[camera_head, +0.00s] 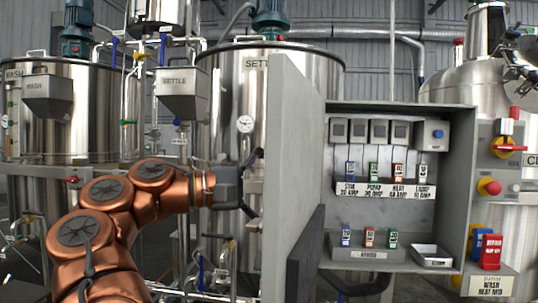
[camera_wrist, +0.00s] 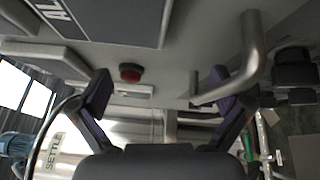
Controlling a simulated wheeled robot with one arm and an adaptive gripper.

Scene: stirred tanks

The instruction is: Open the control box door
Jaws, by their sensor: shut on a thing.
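The control box (camera_head: 400,107) stands right of centre in the head view. Its grey door (camera_head: 296,110) is swung wide out to the left, so the interior shows. My gripper (camera_head: 252,182) is at the outer side of the door, partly hidden by its edge. In the wrist view, the grey bar handle (camera_wrist: 254,48) sits on the door's outer face (camera_wrist: 190,50), up against the right finger. My gripper (camera_wrist: 162,92) is shut on the handle with its fingers spread; the exact contact is hard to see.
Inside the box are labelled breakers (camera_head: 374,172), more small modules below, and a white tray (camera_head: 431,252). Steel tanks (camera_head: 60,110) and pipes stand behind my arm. A red emergency knob (camera_head: 490,187) is on the right panel. A red button (camera_wrist: 131,72) is on the door's outer face.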

